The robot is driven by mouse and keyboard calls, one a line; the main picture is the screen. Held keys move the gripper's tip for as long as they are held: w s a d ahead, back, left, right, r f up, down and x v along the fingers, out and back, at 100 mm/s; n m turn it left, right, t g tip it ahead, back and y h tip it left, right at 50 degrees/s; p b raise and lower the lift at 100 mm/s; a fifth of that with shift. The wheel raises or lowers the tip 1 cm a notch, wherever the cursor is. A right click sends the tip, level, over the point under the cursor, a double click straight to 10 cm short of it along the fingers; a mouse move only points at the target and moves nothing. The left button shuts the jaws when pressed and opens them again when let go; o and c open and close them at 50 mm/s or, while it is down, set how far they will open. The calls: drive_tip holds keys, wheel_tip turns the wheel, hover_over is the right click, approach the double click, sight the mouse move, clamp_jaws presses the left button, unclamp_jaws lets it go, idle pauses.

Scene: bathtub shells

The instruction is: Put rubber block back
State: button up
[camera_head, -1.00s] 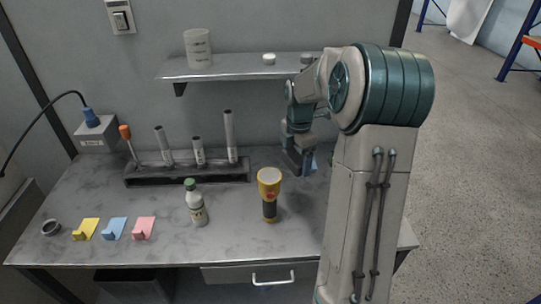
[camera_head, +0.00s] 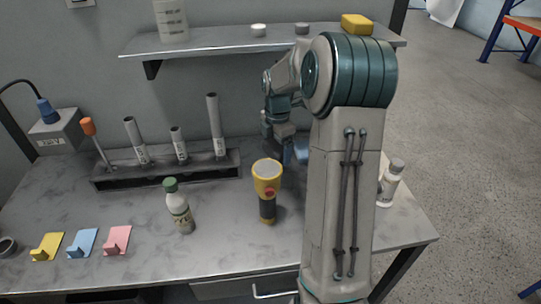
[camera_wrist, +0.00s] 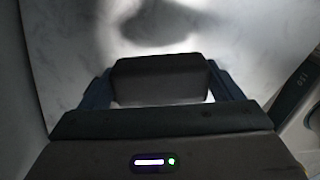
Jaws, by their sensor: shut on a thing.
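In the wrist view, my gripper (camera_wrist: 160,88) is shut on a dark grey block (camera_wrist: 160,79), which I take to be the rubber block. The block spans the gap between the two dark blue fingers. A pale, scuffed surface lies beyond it, with a dark blurred shadow; I cannot tell the gap between block and surface. In the head view, my gripper (camera_head: 290,150) is low over the back of the bench (camera_head: 120,240), behind the flashlight (camera_head: 267,190) and partly hidden by my own arm. The block cannot be made out there.
A dark rack (camera_head: 165,171) with tubes stands left. A green-capped bottle (camera_head: 179,207) stands in front; a white bottle (camera_head: 391,183) stands right of my arm.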

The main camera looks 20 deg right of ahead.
drive_tip(key=w+d+f, duration=0.1)
drive_tip(key=w+f, duration=0.1)
drive_tip(key=w, duration=0.1)
drive_tip(key=w+d+f+p, duration=0.1)
drive_tip(key=w+f, duration=0.1)
drive_tip(key=w, duration=0.1)
drive_tip(key=w+d+f+p, duration=0.1)
drive_tip(key=w+f, duration=0.1)
drive_tip(key=w, duration=0.2)
drive_tip(key=shift+f+p, duration=0.75)
drive_tip(key=shift+f, duration=1.3)
drive_tip(key=shift+f, duration=0.1)
drive_tip(key=o, duration=0.9)
drive_tip(key=shift+f, duration=0.1)
drive_tip(key=shift+o, duration=0.2)
wheel_tip(320, 180, up, 8)
drive_tip(key=b, duration=0.1)
